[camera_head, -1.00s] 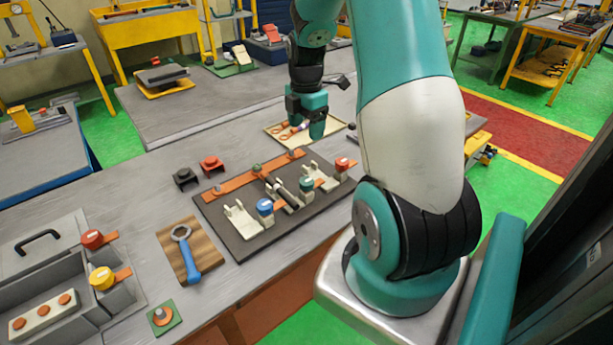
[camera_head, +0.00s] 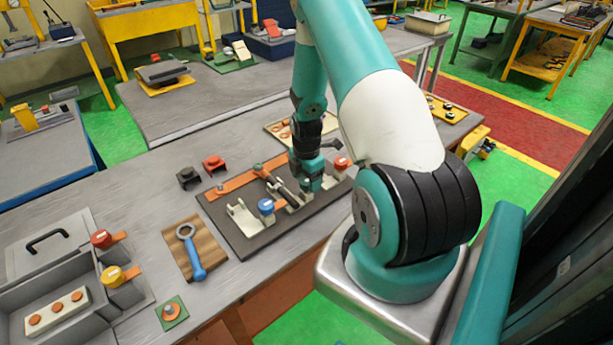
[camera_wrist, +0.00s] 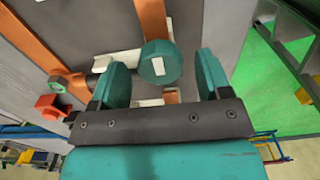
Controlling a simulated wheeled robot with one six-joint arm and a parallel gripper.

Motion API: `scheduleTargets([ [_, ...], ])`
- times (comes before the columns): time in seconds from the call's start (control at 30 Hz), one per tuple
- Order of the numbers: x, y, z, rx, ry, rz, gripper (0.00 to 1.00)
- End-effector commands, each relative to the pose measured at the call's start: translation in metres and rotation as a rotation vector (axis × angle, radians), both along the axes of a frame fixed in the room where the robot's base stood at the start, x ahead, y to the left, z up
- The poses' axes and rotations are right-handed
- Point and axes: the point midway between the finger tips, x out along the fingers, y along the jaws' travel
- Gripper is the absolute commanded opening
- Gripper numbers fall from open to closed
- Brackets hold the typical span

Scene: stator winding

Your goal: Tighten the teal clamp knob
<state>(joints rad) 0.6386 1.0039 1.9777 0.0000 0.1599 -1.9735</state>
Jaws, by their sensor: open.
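The teal clamp knob (camera_wrist: 160,60) shows in the wrist view as a faceted teal disc with a pale rectangular mark. My gripper (camera_wrist: 163,72) is open, with one teal finger on each side of the knob. Gaps show between the knob and both fingers, the one on the left narrower. In the head view my gripper (camera_head: 308,178) is down over the right half of the dark clamp board (camera_head: 243,241). There the knob is hidden or cannot be told apart from the teal gripper.
On the board stand a blue knob (camera_head: 266,206), a red knob (camera_head: 342,162) and an orange bar (camera_head: 236,181). Red (camera_head: 213,163) and black (camera_head: 187,178) blocks lie behind it. A blue-handled wrench (camera_head: 193,256) lies on a wooden board at left. A tray (camera_head: 274,128) lies behind my gripper.

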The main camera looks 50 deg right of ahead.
Motion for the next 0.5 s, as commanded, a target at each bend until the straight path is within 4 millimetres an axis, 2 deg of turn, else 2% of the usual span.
scheduleTargets([
  [0.33,-0.0001,0.0000,-0.0046,0.000,-0.001,0.000,0.71],
  [0.37,-0.0001,0.0000,-0.0046,0.000,0.000,0.000,0.66],
  [0.5,-0.0001,0.0001,-0.0044,0.000,0.000,0.000,0.34],
])
